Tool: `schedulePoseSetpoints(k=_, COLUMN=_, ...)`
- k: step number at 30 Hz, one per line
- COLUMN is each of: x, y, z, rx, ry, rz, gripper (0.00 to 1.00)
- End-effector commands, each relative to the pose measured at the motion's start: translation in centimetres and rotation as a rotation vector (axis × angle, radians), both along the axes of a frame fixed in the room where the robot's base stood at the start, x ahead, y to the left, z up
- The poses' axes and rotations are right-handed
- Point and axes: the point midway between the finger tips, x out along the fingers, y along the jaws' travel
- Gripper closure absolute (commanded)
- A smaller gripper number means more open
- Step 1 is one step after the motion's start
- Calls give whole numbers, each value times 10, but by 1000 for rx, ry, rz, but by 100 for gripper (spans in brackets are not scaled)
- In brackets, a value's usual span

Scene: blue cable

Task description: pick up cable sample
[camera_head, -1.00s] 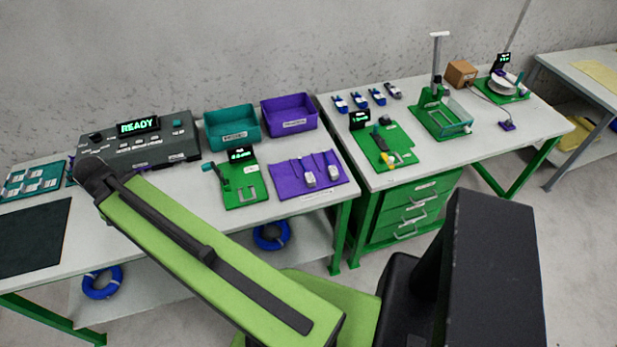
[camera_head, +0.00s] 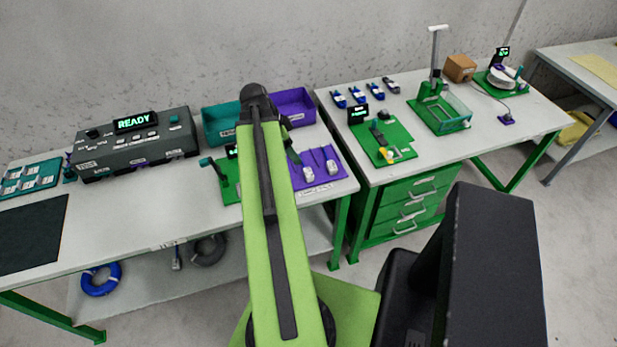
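I cannot tell for sure which thing is the cable sample. Several small clip-like pieces, mostly blue (camera_head: 357,95) and one grey (camera_head: 391,85), lie in a row at the back of the right bench. A blue cable coil (camera_head: 101,279) and a grey coil (camera_head: 208,250) lie on the shelf under the left bench. My green arm rises in front of the left bench. A dark part of it shows past the elbow, above the purple mat (camera_head: 326,155). My gripper's fingers cannot be made out there, nor anything held.
The left bench carries a grey console reading READY (camera_head: 136,145), a teal bin (camera_head: 217,124), a purple bin (camera_head: 297,104) and a green fixture (camera_head: 228,184) partly behind my arm. The right bench holds a green fixture (camera_head: 393,132), a stand (camera_head: 437,112), a brown box (camera_head: 460,68) and a spool (camera_head: 503,78).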

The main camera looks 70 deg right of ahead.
Motion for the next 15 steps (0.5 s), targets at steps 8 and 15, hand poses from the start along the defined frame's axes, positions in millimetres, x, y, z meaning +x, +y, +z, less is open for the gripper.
schedulePoseSetpoints(k=8, x=-18, y=-16, z=-72, rx=0, ry=0, rz=1, gripper=29)
schedulePoseSetpoints(k=15, x=-26, y=-23, z=-87, rx=0, ry=0, rz=3, gripper=29)
